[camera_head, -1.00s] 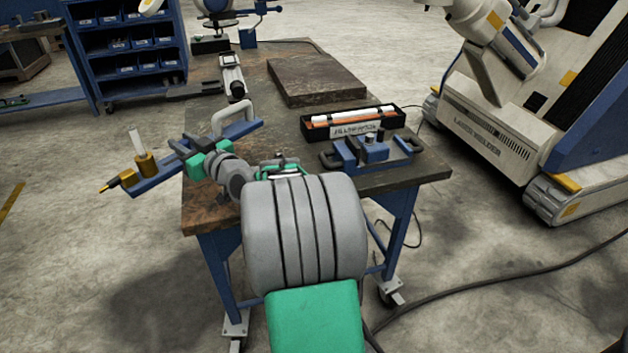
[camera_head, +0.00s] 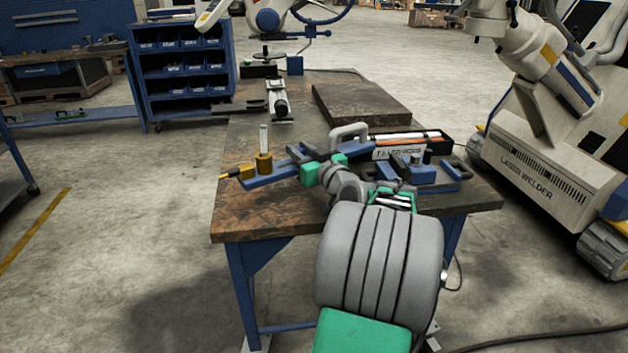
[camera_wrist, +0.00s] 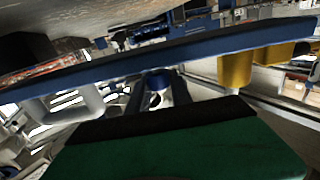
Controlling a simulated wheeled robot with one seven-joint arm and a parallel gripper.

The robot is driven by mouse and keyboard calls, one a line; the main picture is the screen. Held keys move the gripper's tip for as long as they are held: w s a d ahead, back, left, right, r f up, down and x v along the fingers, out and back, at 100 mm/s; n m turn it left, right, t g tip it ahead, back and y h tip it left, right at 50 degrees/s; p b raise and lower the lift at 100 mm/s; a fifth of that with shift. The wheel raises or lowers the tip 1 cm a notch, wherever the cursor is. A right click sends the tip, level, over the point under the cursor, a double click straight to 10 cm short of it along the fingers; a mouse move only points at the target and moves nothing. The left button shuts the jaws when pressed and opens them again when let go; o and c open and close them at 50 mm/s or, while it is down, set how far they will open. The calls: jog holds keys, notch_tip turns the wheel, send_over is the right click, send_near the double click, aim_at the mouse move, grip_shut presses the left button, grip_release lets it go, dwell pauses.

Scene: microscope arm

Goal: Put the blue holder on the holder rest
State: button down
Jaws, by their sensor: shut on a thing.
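The blue holder (camera_head: 268,180) is a long blue bar with a brass post carrying a white rod, a brass tip at its left end and a pale loop handle toward its right. My gripper (camera_head: 308,156) is shut on the bar near its middle and holds it over the table's front left part. In the wrist view the bar (camera_wrist: 110,68) crosses the whole picture, tilted. A blue fixture (camera_head: 440,178) with a knob stands on the table right of my gripper; I cannot tell for sure that it is the holder rest. My arm partly hides it.
The wooden table (camera_head: 250,215) has a dark slab (camera_head: 360,103) and a black box of rods (camera_head: 400,152) on it. A grey device (camera_head: 278,100) stands farther back. A laser welder (camera_head: 530,175) stands on the right. The table's front left is bare under the holder.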

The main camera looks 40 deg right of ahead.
jog(key=f, duration=0.1)
jog(key=s+d+f, duration=0.1)
jog(key=s+f, duration=0.1)
jog(key=shift+d, duration=0.25)
jog(key=shift+s+d+f+b, duration=0.15)
jog(key=shift+f+b, duration=0.2)
jog(key=shift+f, duration=0.6)
jog(key=shift+s+f+b, duration=0.1)
jog(key=shift+f+b, duration=0.2)
jog(key=shift+f, duration=0.6)
jog(key=shift+f, duration=0.1)
jog(key=c, duration=1.1)
grip_release()
jog(key=shift+f, duration=0.1)
jog(key=shift+c, duration=0.2)
